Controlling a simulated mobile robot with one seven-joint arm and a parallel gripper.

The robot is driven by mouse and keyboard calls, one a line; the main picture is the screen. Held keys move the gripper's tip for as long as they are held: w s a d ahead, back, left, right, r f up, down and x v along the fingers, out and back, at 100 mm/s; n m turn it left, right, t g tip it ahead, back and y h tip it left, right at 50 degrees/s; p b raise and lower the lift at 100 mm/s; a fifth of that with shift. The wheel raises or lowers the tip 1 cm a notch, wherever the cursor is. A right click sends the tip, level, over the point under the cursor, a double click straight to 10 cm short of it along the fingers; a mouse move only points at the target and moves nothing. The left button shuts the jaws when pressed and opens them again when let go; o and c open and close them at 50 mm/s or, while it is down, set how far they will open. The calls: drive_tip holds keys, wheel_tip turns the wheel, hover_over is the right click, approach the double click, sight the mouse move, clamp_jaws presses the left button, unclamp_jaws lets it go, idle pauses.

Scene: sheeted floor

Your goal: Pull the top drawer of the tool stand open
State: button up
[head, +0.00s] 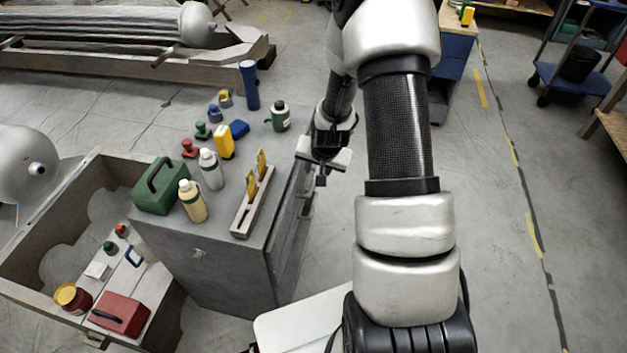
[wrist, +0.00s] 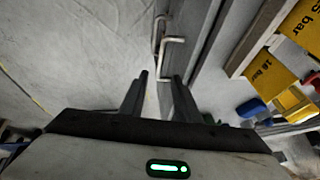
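The tool stand (head: 205,262) is a grey cabinet with its drawer side facing right, seen at a steep angle. In the wrist view a bent metal bar handle (wrist: 174,41) stands out from the stand's front near its top edge, and another handle (wrist: 157,30) shows just beyond it. The top drawer appears shut, though its front is seen almost edge-on. My gripper (head: 321,180) is beside the drawer side, near the stand's far right corner. In the wrist view my gripper (wrist: 160,76) is open and empty, its fingertips short of the handles with a visible gap.
On the stand's top are a green toolbox (head: 158,190), bottles (head: 211,170), a slotted holder with yellow tags (head: 243,218), a blue cylinder (head: 250,88) and a green canister (head: 280,118). A crate (head: 40,235) adjoins on the left. Floor (head: 500,240) right of my arm is clear.

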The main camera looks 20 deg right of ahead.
sight(313, 182)
drive_tip(key=b+x, duration=0.1)
drive_tip(key=x, duration=0.9)
drive_tip(key=shift+w+f, duration=0.1)
drive_tip(key=shift+f, duration=0.1)
clamp_jaws()
